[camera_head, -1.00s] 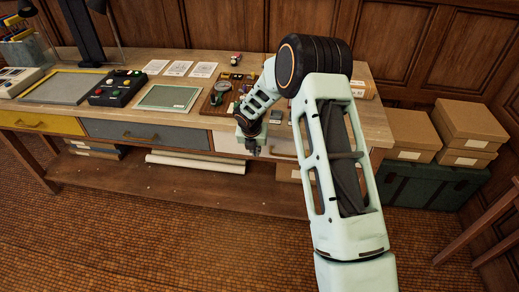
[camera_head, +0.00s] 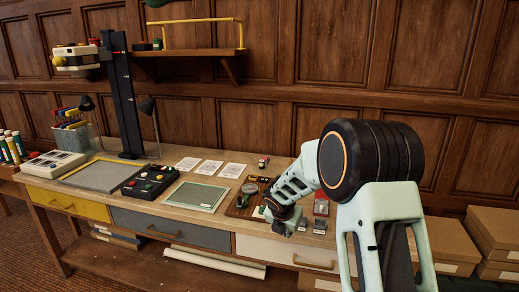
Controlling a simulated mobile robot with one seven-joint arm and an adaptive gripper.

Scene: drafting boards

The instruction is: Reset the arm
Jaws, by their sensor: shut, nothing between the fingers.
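My arm reaches up from the lower right of the head view, bends at a black joint and points down to the left. My gripper (camera_head: 285,224) hangs at the front edge of the wooden workbench (camera_head: 165,208), in front of the white drawer (camera_head: 275,250). It looks small and dark here, with nothing seen in it, and its fingers are shut. A brown board (camera_head: 240,202) with small parts on it lies behind the gripper and is partly hidden by my arm.
On the bench stand a black button box (camera_head: 149,181), a green mat (camera_head: 194,197), paper sheets (camera_head: 209,167) and a tall black column stand (camera_head: 122,100). A wall shelf (camera_head: 187,53) hangs above. Cardboard boxes (camera_head: 450,244) stand at right.

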